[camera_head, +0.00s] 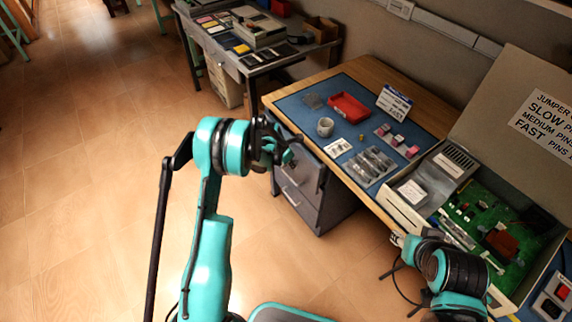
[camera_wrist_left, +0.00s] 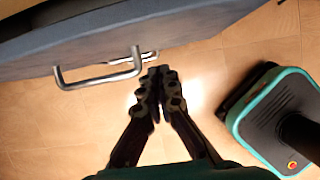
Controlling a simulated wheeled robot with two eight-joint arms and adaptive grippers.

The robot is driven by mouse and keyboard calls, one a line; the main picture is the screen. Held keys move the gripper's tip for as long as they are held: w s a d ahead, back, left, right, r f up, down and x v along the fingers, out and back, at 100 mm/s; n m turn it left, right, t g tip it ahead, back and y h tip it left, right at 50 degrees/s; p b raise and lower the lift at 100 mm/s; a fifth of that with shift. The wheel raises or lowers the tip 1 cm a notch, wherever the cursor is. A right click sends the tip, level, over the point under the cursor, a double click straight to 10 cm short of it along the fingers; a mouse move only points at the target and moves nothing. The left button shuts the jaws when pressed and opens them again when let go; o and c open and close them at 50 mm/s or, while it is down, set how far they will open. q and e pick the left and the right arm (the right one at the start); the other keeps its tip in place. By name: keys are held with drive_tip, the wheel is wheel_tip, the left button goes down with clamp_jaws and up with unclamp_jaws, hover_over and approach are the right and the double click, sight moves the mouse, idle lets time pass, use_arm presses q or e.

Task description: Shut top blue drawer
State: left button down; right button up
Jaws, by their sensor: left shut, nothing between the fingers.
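The blue-grey drawer cabinet (camera_head: 335,205) stands under the near side of the table, with metal handles on its front. In the left wrist view a blue-grey drawer front (camera_wrist_left: 70,68) with a bar handle (camera_wrist_left: 100,78) spans the upper left. A second handle (camera_wrist_left: 140,57) shows lower behind it. My left gripper (camera_head: 289,150) is shut and empty in front of the cabinet's upper part, partly hiding the top drawer. Its closed fingertips (camera_wrist_left: 160,72) are just right of the bar handle; contact is unclear. My right gripper (camera_head: 396,240) is by the open box; its fingers are unclear.
An open box (camera_head: 398,207) with a green board (camera_head: 488,228) stands at right. Another desk (camera_head: 270,62) stands behind.

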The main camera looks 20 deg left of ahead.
use_arm(q)
drive_tip(key=shift+w+d+r, duration=0.1)
drive_tip(key=shift+w+d, duration=0.8)
drive_tip(key=shift+w, duration=0.2)
drive_tip(key=shift+w+d, duration=0.1)
drive_tip(key=w+d, duration=0.1)
drive_tip(key=w, duration=0.1)
drive_tip(key=w+d, duration=0.1)
drive_tip(key=shift+w+d+b, duration=0.35)
drive_tip(key=shift+d+b, duration=0.05)
drive_tip(key=shift+r, duration=0.1)
drive_tip(key=shift+a, duration=0.1)
